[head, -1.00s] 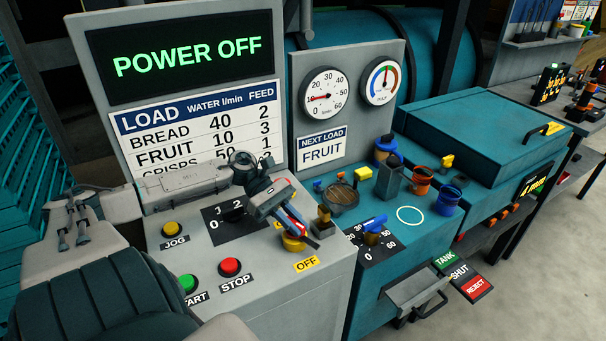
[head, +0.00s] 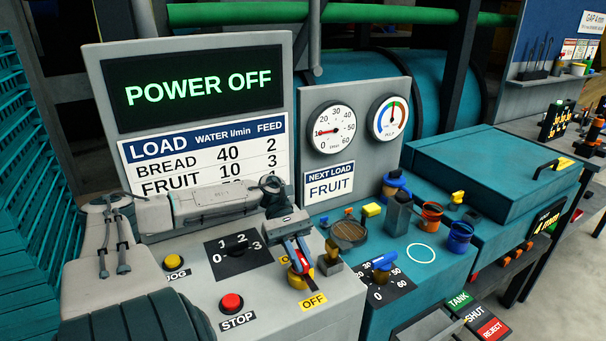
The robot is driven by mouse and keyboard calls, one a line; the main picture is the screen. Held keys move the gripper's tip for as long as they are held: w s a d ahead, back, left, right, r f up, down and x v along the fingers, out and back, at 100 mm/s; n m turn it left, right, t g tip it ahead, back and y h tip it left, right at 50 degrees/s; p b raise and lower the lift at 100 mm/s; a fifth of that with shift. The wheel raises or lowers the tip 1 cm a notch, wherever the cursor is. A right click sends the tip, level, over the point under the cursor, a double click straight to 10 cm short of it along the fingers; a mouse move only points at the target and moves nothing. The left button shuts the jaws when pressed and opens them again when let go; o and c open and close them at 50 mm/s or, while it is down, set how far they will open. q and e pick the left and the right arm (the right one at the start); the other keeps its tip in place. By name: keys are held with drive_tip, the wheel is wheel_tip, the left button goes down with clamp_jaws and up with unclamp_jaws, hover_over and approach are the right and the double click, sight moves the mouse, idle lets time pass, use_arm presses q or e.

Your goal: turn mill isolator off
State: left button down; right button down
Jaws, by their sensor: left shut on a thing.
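The mill isolator (head: 297,281) is a yellow rotary switch with a red handle, on the front right of the grey control panel. A yellow OFF label (head: 313,300) sits just in front of it. My left gripper (head: 302,262) reaches over the panel from the left and is shut on the red handle, hiding part of it. The handle points toward the OFF label side. The screen (head: 197,86) above the panel reads POWER OFF in green. My right gripper is not in view.
A feed dial (head: 236,246), yellow JOG button (head: 173,262) and red STOP button (head: 231,303) lie left. The teal machine with a blue-handled dial (head: 382,263) and several cups is to the right.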

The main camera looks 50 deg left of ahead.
sight(300, 257)
use_arm(q)
drive_tip(key=c, duration=1.4)
unclamp_jaws()
drive_tip(key=shift+r, duration=0.1)
drive_tip(key=shift+r, duration=0.7)
wheel_tip(300, 257, up, 2)
drive_tip(key=shift+s+r+p, duration=0.1)
drive_tip(key=shift+r+p, duration=0.15)
drive_tip(key=shift+p, duration=0.45)
drive_tip(key=s+d+p, duration=1)
drive_tip(key=d+p, duration=0.1)
drive_tip(key=d, duration=0.1)
drive_tip(key=shift+r, duration=0.45)
drive_tip(key=shift+s, duration=0.1)
